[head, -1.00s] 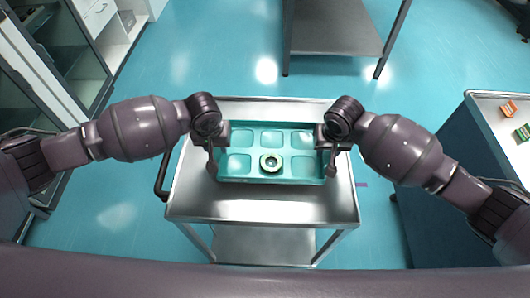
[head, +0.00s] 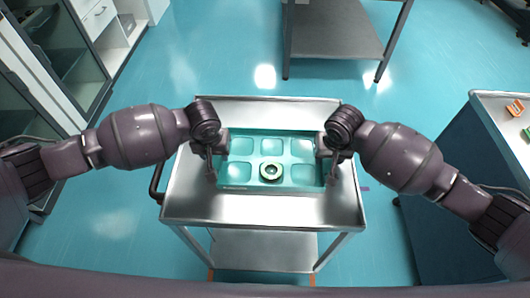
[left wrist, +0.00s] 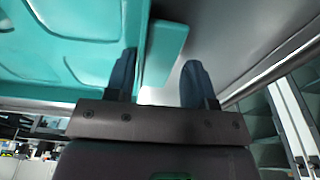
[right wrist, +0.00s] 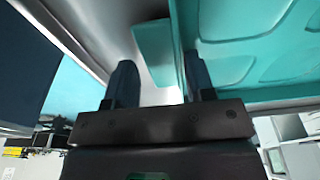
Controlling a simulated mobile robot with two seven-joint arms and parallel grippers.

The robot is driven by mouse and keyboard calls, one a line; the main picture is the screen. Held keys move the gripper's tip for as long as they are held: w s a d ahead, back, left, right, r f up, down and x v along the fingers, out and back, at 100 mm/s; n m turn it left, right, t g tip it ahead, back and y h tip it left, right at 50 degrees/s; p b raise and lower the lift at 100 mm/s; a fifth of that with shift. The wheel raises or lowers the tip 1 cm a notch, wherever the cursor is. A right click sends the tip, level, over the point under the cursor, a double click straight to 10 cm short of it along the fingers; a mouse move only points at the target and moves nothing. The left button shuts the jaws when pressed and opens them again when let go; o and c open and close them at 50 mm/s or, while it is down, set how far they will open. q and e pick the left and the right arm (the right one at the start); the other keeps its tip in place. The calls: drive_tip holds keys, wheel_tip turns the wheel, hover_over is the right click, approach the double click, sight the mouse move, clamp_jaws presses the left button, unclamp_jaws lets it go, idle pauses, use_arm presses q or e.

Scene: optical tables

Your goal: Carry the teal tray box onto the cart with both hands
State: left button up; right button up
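The teal tray box (head: 270,188), with several shallow compartments, is level over the middle of the cart's top (head: 200,207) and looks set down on it. A round ring-shaped part (head: 270,172) is in its front middle compartment. My left gripper (head: 212,172) is at the tray's left end. In the left wrist view its fingers (left wrist: 158,82) are apart, one inside the tray wall, one outside, with a gap. My right gripper (head: 328,172) is at the right end. In the right wrist view its fingers (right wrist: 160,82) also straddle the wall, apart. The tray's underside is hidden.
The cart has raised edges and a black handle (head: 157,178) at its left. A grey table (head: 335,35) stands behind it. A blue-sided bench (head: 450,175) with small orange and green parts is at the right. A glass cabinet (head: 60,60) is at the left.

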use_arm(q)
drive_tip(key=shift+o, duration=0.7)
drive_tip(key=shift+d, duration=0.1)
use_arm(e)
drive_tip(key=shift+o, duration=0.7)
drive_tip(key=shift+a, duration=0.1)
use_arm(q)
drive_tip(key=shift+r, duration=0.1)
use_arm(e)
drive_tip(key=shift+r, duration=0.1)
use_arm(q)
wheel_tip(320, 180, up, 12)
drive_tip(key=s, duration=0.1)
drive_tip(key=shift+s, duration=0.4)
use_arm(e)
wheel_tip(320, 180, up, 12)
drive_tip(key=s, duration=0.2)
use_arm(q)
drive_tip(key=shift+s, duration=0.1)
